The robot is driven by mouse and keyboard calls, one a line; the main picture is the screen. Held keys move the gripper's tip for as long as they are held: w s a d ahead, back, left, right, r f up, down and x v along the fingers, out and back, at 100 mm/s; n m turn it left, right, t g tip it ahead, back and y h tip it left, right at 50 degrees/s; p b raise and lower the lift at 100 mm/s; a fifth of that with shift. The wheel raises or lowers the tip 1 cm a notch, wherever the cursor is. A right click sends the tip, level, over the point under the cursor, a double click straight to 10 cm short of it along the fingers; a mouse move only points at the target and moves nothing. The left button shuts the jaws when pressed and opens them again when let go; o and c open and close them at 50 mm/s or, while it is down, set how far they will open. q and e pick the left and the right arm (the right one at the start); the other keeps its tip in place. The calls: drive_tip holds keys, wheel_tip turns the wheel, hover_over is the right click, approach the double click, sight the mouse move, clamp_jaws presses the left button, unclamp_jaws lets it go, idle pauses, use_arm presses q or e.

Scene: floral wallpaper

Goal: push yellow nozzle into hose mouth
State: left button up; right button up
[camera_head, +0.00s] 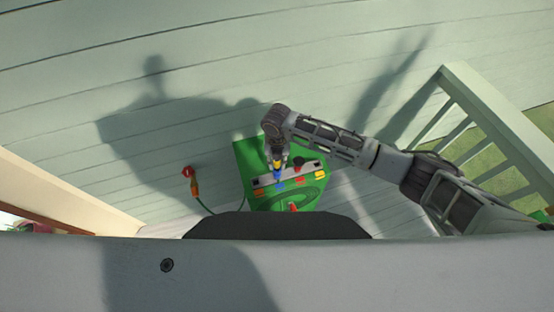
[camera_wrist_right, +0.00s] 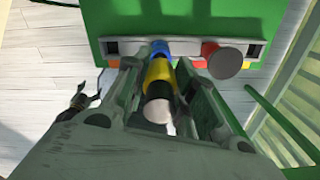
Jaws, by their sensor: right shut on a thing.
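My right gripper (camera_head: 277,155) reaches down over the green unit, its fingers shut on the yellow nozzle (camera_head: 277,164). In the right wrist view the nozzle (camera_wrist_right: 159,72) lies between the fingers (camera_wrist_right: 165,95), with a blue part at its far end and black and white parts at the near end. The blue part reaches the grey strip; I cannot tell whether it touches or enters anything. A hose end (camera_head: 194,187), orange with a red tip, lies left of the unit, its thin dark hose running toward it. I cannot make out its mouth. My left gripper is not in view.
The green unit (camera_head: 247,155) carries a grey strip (camera_head: 262,182) with red, blue, yellow and dark pieces. A red piece with a grey disc (camera_wrist_right: 223,61) stands right of the nozzle. A pale railing (camera_head: 485,115) rises at the right. The floor left of the unit is mostly clear.

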drive_tip(key=shift+p, duration=0.75)
idle(1.6)
drive_tip(key=shift+f+b, duration=0.75)
drive_tip(key=shift+f, duration=0.55)
idle(0.8)
drive_tip(key=o, duration=1.1)
drive_tip(key=shift+r, duration=0.1)
drive_tip(key=shift+r, duration=5.95)
